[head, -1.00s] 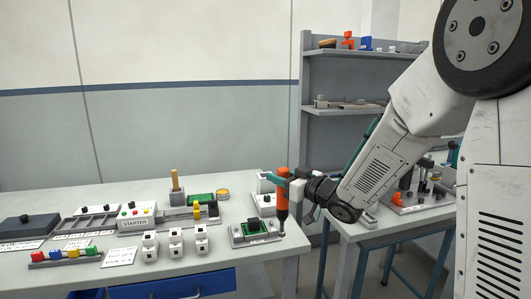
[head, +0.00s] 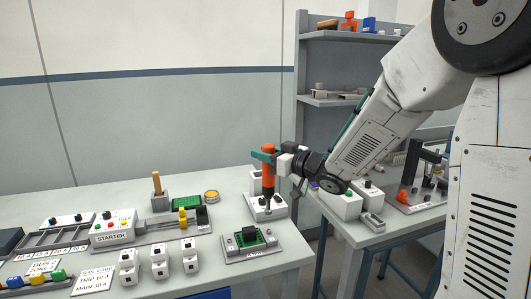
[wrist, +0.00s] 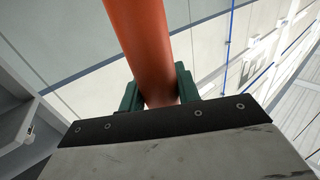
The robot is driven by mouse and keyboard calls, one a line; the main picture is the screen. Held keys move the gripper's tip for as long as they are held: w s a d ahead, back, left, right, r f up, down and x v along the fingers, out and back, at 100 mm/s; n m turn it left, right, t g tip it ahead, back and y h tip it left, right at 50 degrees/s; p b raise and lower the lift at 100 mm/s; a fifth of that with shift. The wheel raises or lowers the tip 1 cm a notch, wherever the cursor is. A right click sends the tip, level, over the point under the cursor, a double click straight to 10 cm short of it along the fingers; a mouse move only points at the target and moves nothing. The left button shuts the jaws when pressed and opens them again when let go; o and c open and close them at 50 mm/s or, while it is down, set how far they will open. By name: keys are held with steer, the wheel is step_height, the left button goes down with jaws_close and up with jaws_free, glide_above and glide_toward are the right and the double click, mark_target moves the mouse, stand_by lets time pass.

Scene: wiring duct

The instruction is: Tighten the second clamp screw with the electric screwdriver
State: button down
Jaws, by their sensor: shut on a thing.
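My gripper (head: 265,156) has teal fingers and is shut on the orange electric screwdriver (head: 268,176), which hangs upright with its dark bit downward. The wrist view shows the orange body (wrist: 145,50) between the two teal fingers (wrist: 158,92). A green circuit board (head: 246,236) sits on a grey base plate (head: 262,251) near the table's front right corner. In the head view the screwdriver's tip appears above and beyond the board, in front of a white box, apart from the board. The clamp screws are too small to make out.
A white box with knobs (head: 278,208) stands behind the board. White breaker blocks (head: 160,258) and the STARTER box (head: 112,230) stand to the left. A second table (head: 378,238) with boxes and a fixture is at the right, below my arm. A grey shelf (head: 345,102) rises behind.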

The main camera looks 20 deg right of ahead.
mark_target(266, 176)
steer(key=shift+s, duration=0.1)
steer(key=shift+d+f, duration=0.1)
steer(key=shift+f, duration=2.5)
steer(key=shift+s+f, duration=0.1)
steer(key=shift+f, duration=0.9)
stand_by(1.5)
step_height(266, 176, up, 6)
stand_by(0.8)
stand_by(0.9)
